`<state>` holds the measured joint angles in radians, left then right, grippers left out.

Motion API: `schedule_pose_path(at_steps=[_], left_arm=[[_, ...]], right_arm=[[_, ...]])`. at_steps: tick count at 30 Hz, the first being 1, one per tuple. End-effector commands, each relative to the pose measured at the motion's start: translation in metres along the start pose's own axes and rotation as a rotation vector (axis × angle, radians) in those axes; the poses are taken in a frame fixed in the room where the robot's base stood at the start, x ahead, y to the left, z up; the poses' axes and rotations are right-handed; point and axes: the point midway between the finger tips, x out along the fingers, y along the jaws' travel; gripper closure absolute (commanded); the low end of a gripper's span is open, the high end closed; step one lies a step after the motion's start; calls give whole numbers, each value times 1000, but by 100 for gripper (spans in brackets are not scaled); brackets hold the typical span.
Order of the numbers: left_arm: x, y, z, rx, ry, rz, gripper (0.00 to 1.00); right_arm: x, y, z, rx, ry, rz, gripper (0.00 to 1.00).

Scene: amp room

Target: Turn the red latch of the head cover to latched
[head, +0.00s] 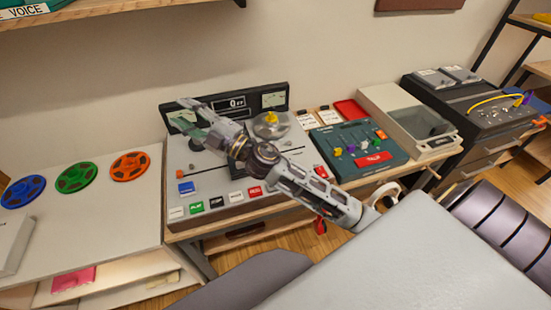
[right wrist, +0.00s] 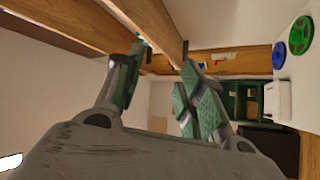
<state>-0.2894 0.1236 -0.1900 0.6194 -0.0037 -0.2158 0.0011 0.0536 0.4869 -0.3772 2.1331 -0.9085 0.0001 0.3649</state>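The tape deck (head: 212,172) stands on the bench in the middle of the head view, with a meter panel at its back and a row of coloured buttons along its front. My right gripper (head: 178,112) is above the deck's back left part and points to the upper left. Its two fingers are apart with nothing between them; they also show open in the right wrist view (right wrist: 163,60). My right arm crosses over the deck and hides its middle. I cannot make out the head cover or its red latch. My left gripper is not in view.
Blue, green and orange reels (head: 76,177) lie on the table at left. A dark green mixer (head: 362,158), a clear-lidded unit (head: 412,118) and a patch unit (head: 478,105) stand to the right. A shelf (head: 75,14) hangs at the upper left.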

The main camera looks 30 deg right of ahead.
Motion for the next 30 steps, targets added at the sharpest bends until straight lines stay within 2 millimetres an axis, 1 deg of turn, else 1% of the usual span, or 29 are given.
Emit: schedule_pose_path(at_steps=[3, 9, 12, 16, 20, 23, 26, 30], left_arm=[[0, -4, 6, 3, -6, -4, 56], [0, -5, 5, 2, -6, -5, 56], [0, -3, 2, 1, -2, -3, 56], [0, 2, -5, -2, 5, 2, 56], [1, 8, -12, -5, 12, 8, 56], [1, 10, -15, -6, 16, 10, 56], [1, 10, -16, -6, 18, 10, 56], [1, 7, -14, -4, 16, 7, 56]], right_arm=[[7, -8, -17, -75, 112, -59, 61], [11, -29, -39, -197, 282, -182, 61], [9, -41, -45, -256, 358, -255, 61], [3, -58, -48, -334, 446, -361, 61], [-6, -75, -43, -409, 520, -478, 61], [-15, -88, -35, -465, 567, -576, 61], [-25, -97, -24, -519, 605, -678, 61], [-42, -108, -2, -590, 639, -832, 61]])
